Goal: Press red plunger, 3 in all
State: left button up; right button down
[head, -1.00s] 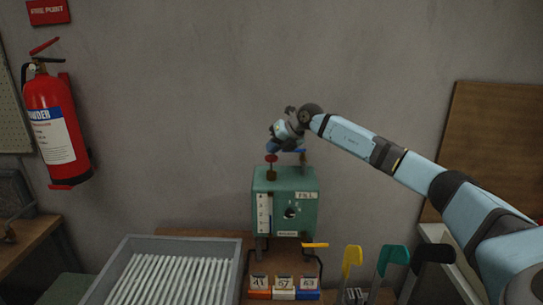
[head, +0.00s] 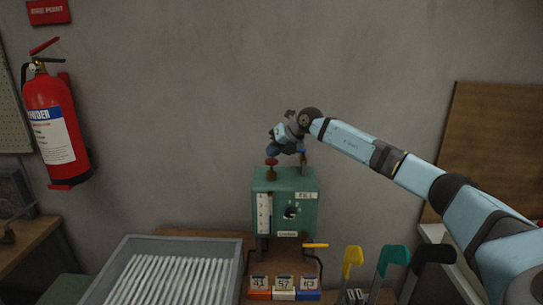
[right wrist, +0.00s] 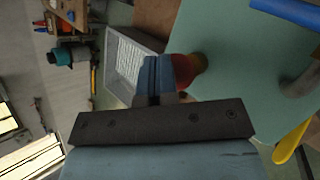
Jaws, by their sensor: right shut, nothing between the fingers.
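The red plunger (head: 271,163) stands on the top left of a green box (head: 308,215). My right gripper (head: 272,151) is shut and empty, fingers pointing down just above the plunger's cap. In the right wrist view the shut fingers (right wrist: 157,75) overlap the red cap (right wrist: 188,70); whether they touch it I cannot tell. The box front has a scale (head: 264,213) at left, a small label at upper right and a dark round opening (head: 292,212). My left gripper is out of view.
A grey crate (head: 118,252) of white rods stands at front left. Small numbered blocks (head: 284,294) sit before the box. Yellow (head: 352,256), teal and black handled tools stand at right. A fire extinguisher (head: 55,125) hangs on the wall at left.

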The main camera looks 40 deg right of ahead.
jog(key=shift+f, duration=0.65)
dwell(0.6)
jog(key=shift+r+p, duration=1.3)
jog(key=shift+r, duration=0.75)
notch_tip(320, 180, up, 5)
jog(key=p, duration=0.3)
dwell(1.7)
